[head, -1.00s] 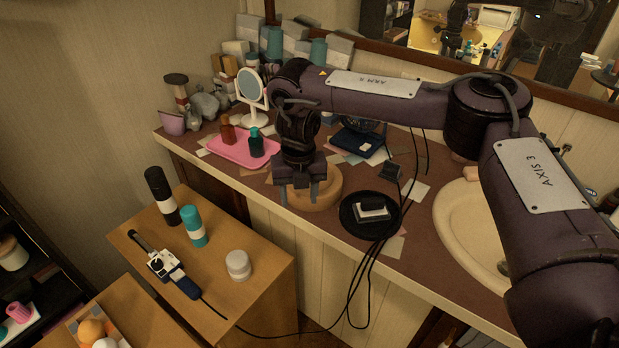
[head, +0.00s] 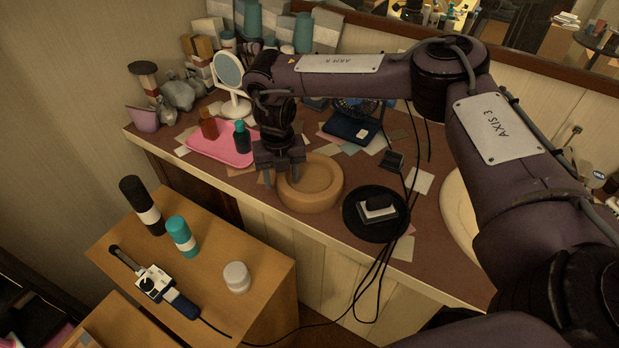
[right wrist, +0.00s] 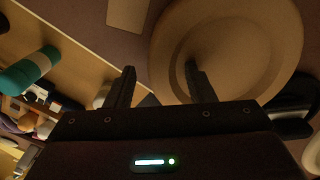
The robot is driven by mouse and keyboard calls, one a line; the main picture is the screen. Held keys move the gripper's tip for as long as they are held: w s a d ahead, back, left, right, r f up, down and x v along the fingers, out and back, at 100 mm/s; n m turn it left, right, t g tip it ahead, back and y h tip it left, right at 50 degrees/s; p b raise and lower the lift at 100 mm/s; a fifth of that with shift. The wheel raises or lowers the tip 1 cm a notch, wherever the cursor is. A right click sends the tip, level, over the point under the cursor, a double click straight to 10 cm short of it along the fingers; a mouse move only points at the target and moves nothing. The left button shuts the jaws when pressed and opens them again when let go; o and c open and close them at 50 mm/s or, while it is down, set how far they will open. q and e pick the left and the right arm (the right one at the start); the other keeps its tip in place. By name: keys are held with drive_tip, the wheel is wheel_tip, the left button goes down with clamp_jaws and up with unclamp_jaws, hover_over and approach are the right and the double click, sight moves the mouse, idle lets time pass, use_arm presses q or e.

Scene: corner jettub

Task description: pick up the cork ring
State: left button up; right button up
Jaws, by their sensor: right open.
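The cork ring (head: 322,196) is a thick, round tan ring with a sunken middle, lying flat on the brown counter. It also fills the upper right of the right wrist view (right wrist: 262,38). My right gripper (head: 281,180) is open and empty at the ring's left side, pointing down. In the right wrist view the gripper (right wrist: 160,72) has one finger in front of the ring's inside and the other beyond its outer edge, with the rim between them in the picture. I cannot tell the fingertips' height against the rim. My left gripper is not in view.
A black round dish (head: 363,227) with a small dark-and-white item stands close right of the ring. A pink tray (head: 222,150) with bottles lies left, behind the gripper. Dark cables (head: 385,262) hang over the counter edge. A lower wooden cabinet (head: 215,285) stands in front.

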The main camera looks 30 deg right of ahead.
wheel_tip(320, 180, down, 2)
drive_tip(key=shift+f, duration=0.4)
clamp_jaws()
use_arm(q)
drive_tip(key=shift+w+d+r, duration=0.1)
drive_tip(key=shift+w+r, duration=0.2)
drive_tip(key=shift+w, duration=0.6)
use_arm(e)
drive_tip(key=shift+w, duration=0.1)
